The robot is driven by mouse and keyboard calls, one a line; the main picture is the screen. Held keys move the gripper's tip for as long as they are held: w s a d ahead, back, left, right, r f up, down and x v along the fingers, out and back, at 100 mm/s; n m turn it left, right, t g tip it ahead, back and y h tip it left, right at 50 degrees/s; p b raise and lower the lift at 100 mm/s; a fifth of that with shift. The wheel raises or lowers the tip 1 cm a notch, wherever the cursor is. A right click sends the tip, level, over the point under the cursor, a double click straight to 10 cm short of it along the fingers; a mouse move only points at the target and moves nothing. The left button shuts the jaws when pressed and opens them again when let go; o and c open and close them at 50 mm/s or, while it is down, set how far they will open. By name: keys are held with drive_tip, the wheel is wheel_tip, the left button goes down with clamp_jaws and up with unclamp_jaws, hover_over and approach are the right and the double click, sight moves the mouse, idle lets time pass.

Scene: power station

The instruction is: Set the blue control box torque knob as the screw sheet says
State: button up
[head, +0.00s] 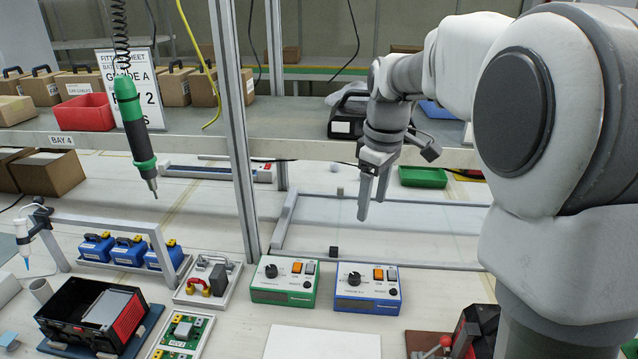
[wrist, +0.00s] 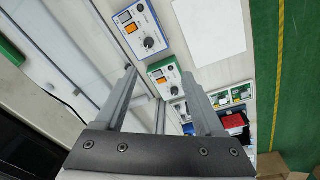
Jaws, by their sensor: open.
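The blue control box (head: 367,303) stands on the bench right of centre in the head view, with a black knob (head: 354,278) on its top panel. The knob's pointer is too small to read. The box also shows at the top of the wrist view (wrist: 127,28), its knob (wrist: 148,42) facing the camera. The fitting sheet (head: 148,62) hangs at the upper left; I can read "GRADE A" and a "2", but the green screwdriver (head: 135,125) hides part of it. My gripper (head: 373,203) is open and empty, above and behind the blue box, apart from it.
A green control box (head: 284,295) with a similar knob stands just left of the blue one. A metal post (head: 240,140) rises behind it. White paper (head: 322,344) lies in front. Blue batteries (head: 128,252), a black-and-red case (head: 92,313) and a small parts tray (head: 207,280) stand to the left.

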sight(355, 275)
drive_tip(key=w+f+n+g+b, duration=0.2)
drive_tip(key=w+f+n, duration=0.2)
drive_tip(key=w+f, duration=0.55)
drive_tip(key=f, duration=0.6)
drive_tip(key=s+f+b, duration=0.1)
drive_tip(key=f, duration=0.5)
drive_tip(key=f+b, duration=0.1)
drive_tip(key=f, duration=0.5)
drive_tip(key=shift+s+f, duration=0.2)
drive_tip(key=shift+s, duration=0.15)
drive_tip(key=shift+c, duration=0.2)
clamp_jaws()
